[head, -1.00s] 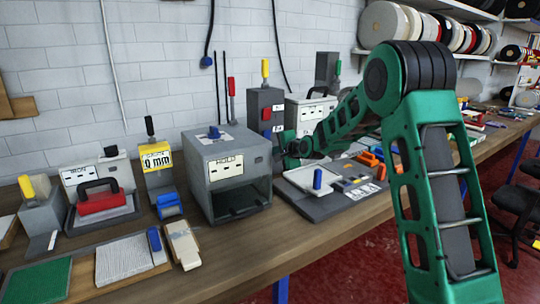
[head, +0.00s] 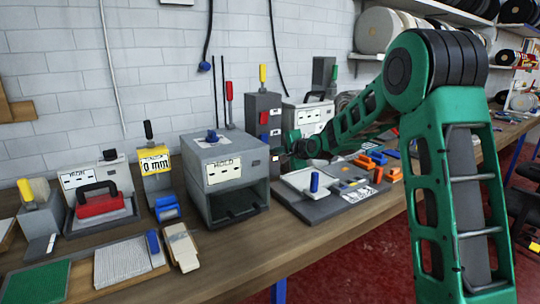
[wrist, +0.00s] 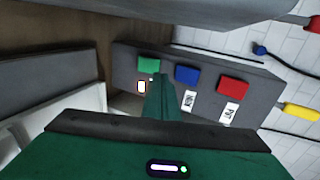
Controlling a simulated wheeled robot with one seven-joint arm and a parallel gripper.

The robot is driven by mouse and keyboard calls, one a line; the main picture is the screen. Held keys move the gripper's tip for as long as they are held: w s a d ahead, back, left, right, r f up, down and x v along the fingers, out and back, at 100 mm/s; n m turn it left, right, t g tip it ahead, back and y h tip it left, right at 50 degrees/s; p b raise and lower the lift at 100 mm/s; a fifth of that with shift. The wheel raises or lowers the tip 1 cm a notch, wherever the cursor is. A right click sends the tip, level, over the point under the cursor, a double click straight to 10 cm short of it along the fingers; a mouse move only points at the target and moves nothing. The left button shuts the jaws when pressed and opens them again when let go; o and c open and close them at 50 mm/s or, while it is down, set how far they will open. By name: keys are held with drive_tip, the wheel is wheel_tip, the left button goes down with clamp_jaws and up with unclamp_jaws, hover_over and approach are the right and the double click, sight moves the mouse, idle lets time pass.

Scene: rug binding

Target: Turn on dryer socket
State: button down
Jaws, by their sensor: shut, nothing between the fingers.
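A grey socket tower (head: 263,104) stands behind the grey box marked HOLD in the head view. Red (head: 264,118) and blue (head: 264,134) blocks show on its front. In the wrist view its face (wrist: 212,97) carries a green block (wrist: 149,63), a blue block (wrist: 187,74) and a red block (wrist: 233,87) in a row. A lit amber-white patch (wrist: 142,87) is beside the green one. Small labels by the blue and red blocks are hard to read. My gripper (wrist: 158,80) is shut and empty, its tip just below the green block; contact cannot be told.
The HOLD box (head: 222,178) stands left of my gripper. A grey board with a white tray (head: 302,186) and a blue knob lies in front of the tower. A white labelled unit (head: 308,117) stands behind my arm. Bare wood runs along the table's front edge (head: 240,243).

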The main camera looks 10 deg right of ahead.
drive_tip(key=s+d+r, duration=0.2)
drive_tip(key=s+r, duration=0.4)
drive_tip(key=shift+r, duration=0.1)
drive_tip(key=s+d+f+n+g+h, duration=0.25)
drive_tip(key=s+d, duration=0.25)
drive_tip(key=s, duration=0.4)
drive_tip(key=s+d+f+n+g+h, duration=0.1)
drive_tip(key=s+d+f+g, duration=0.2)
drive_tip(key=s, duration=0.6)
drive_tip(key=s+d+f+n+g+h, duration=0.1)
drive_tip(key=s+d+f+n+g, duration=0.15)
drive_tip(key=s+d, duration=0.5)
drive_tip(key=s+f+n+g, duration=0.1)
drive_tip(key=s+f+g, duration=0.1)
drive_tip(key=s, duration=1.2)
drive_tip(key=s+a+f+n+g, duration=0.1)
drive_tip(key=s+f+g, duration=0.2)
drive_tip(key=s, duration=1.1)
drive_tip(key=shift+s+a+f, duration=0.15)
drive_tip(key=shift+s+f, duration=0.1)
drive_tip(key=shift+s, duration=0.1)
drive_tip(key=shift+y, duration=0.25)
